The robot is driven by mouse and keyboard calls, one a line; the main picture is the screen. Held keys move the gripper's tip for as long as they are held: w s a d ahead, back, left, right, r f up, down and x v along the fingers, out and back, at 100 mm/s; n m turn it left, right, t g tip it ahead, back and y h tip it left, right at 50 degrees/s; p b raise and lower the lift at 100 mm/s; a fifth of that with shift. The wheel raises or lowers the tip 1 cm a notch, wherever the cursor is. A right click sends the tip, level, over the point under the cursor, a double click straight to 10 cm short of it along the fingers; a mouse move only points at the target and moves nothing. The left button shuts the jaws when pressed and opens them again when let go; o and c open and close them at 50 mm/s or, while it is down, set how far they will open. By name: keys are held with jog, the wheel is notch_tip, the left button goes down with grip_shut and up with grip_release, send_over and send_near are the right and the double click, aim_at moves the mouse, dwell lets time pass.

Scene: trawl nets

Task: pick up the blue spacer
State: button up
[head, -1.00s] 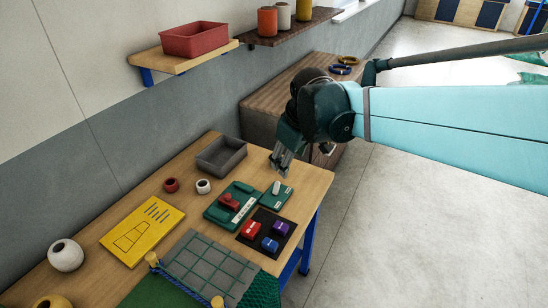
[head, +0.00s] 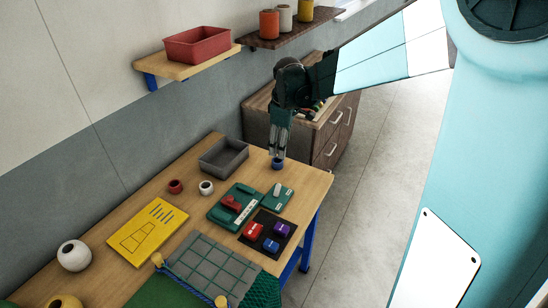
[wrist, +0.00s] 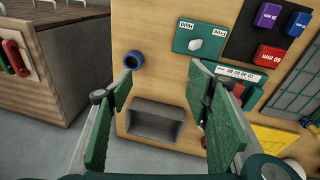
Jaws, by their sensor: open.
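The blue spacer (head: 278,163) is a small dark blue ring standing on the far end of the wooden table. In the wrist view the blue spacer (wrist: 134,61) shows its open hole and sits left of centre, beyond the fingers. My gripper (head: 279,151) points down just above the spacer in the head view. In the wrist view my gripper (wrist: 160,86) is open, with two green fingers wide apart and nothing between them. The spacer lies nearer the left finger's line. Whether a finger touches it cannot be told.
A grey tray (head: 223,157) stands left of the spacer. A red ring (head: 175,187) and a white ring (head: 206,188) sit nearer. A green board (head: 276,198) and a dark mat with labelled blocks (head: 267,230) lie in front. A wooden cabinet (head: 257,123) stands behind the table.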

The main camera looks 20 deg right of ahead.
jog(key=w+d+f+n+g+p, duration=0.1)
jog(key=w+f+n+p, duration=0.1)
jog(key=w+f, duration=0.4)
jog(key=n+g+p, duration=0.1)
jog(key=n+p, duration=0.1)
jog(key=n, duration=0.1)
send_near(278, 161)
jog(key=s, duration=0.2)
jog(key=shift+w+a+f, duration=0.2)
jog(key=shift+a+f, duration=0.05)
jog(key=shift+a, duration=0.2)
jog(key=shift+f, duration=1.3)
jog(key=shift+d+f, duration=0.15)
jog(key=shift+f, duration=2.45)
jog(key=c, duration=1)
